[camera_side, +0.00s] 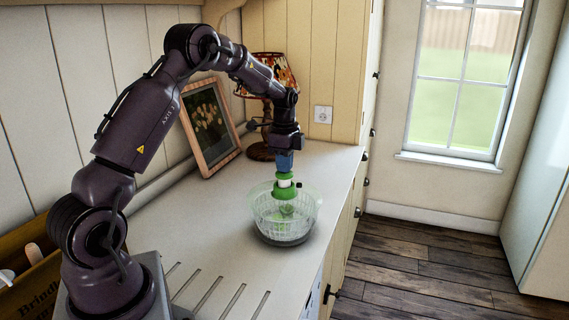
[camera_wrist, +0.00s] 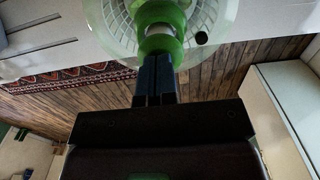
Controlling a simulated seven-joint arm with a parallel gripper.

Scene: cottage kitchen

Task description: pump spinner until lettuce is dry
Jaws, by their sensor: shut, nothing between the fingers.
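The salad spinner (camera_side: 286,218) stands upright on the worktop, a clear bowl with a basket inside and a clear lid. Its green and white pump knob (camera_side: 285,181) rises from the middle of the lid. Green shows inside the bowl, but I cannot tell lettuce from the spinner's green parts. My gripper (camera_side: 285,168) points down right above the knob, fingers shut and empty, its tips at or very near the knob's top. In the wrist view the shut fingers (camera_wrist: 154,66) reach to the green knob (camera_wrist: 161,43), and whether they touch it is unclear.
A framed flower picture (camera_side: 209,127) leans on the wall behind, beside a patterned lamp (camera_side: 273,72). A wooden crate (camera_side: 35,281) stands at the lower left. The worktop (camera_side: 205,222) left of the spinner is clear, with grooves nearer the front. Its right edge runs close to the spinner.

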